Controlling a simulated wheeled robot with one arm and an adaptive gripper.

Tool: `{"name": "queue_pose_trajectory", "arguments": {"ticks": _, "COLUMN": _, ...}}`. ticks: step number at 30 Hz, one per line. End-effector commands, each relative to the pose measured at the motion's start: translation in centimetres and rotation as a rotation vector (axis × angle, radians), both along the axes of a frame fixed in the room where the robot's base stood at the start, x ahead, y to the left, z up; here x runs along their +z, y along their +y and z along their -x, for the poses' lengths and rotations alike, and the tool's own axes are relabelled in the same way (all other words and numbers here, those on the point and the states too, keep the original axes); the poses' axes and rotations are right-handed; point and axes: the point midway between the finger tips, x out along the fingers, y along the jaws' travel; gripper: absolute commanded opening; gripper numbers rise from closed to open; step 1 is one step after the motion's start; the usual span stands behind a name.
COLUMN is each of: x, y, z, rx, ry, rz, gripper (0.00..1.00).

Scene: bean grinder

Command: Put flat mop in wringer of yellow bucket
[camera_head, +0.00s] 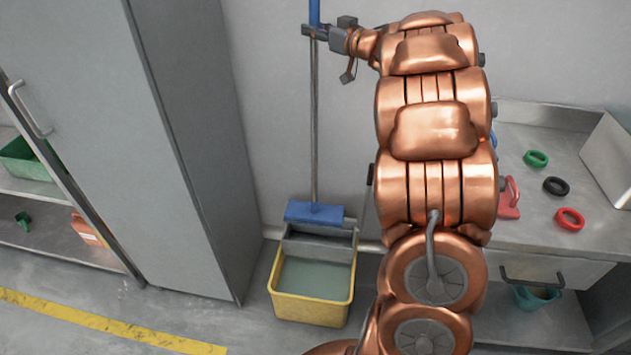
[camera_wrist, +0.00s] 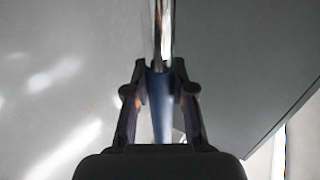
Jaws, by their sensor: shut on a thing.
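The flat mop has a blue head (camera_head: 314,213) and a long grey pole with a blue upper grip; the pole also shows in the wrist view (camera_wrist: 161,100). My gripper (camera_head: 308,31) is shut on the mop's pole near its top, at the blue part. The mop hangs upright, its head over the grey wringer (camera_head: 318,246) at the back of the yellow bucket (camera_head: 311,308). The bucket stands on the floor with greyish water in it. I cannot tell whether the mop head touches the wringer.
A tall grey cabinet (camera_head: 190,140) stands left of the bucket. A metal counter (camera_head: 530,215) on the right holds green (camera_head: 536,159), black (camera_head: 556,186) and red (camera_head: 570,219) rings. A yellow line (camera_head: 110,325) crosses the open floor at front left.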

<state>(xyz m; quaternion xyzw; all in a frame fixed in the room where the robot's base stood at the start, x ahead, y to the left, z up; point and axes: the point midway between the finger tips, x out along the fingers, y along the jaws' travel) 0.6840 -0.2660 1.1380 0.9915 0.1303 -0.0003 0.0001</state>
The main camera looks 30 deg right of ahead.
Motion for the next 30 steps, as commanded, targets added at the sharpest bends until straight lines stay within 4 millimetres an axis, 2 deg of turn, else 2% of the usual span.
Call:
{"name": "queue_pose_trajectory", "arguments": {"ticks": 3, "x": -0.9, "y": -1.3, "z": 1.1, "rx": 0.002, "ry": -0.004, "rz": 0.000, "gripper": 0.00}}
{"name": "queue_pose_trajectory", "arguments": {"ticks": 8, "x": -1.8, "y": -1.7, "z": 1.5, "rx": 0.006, "ry": -0.002, "rz": -0.003, "gripper": 0.00}}
{"name": "queue_pose_trajectory", "arguments": {"ticks": 11, "x": -3.4, "y": -1.6, "z": 1.5, "rx": 0.009, "ry": 0.000, "rz": -0.003, "gripper": 0.00}}
{"name": "queue_pose_trajectory", "arguments": {"ticks": 24, "x": -12.5, "y": -1.5, "z": 1.4, "rx": 0.008, "ry": 0.001, "rz": -0.004, "gripper": 0.00}}
{"name": "queue_pose_trajectory", "arguments": {"ticks": 30, "x": -15.0, "y": -1.7, "z": 1.5, "rx": 0.006, "ry": 0.001, "rz": -0.003, "gripper": 0.00}}
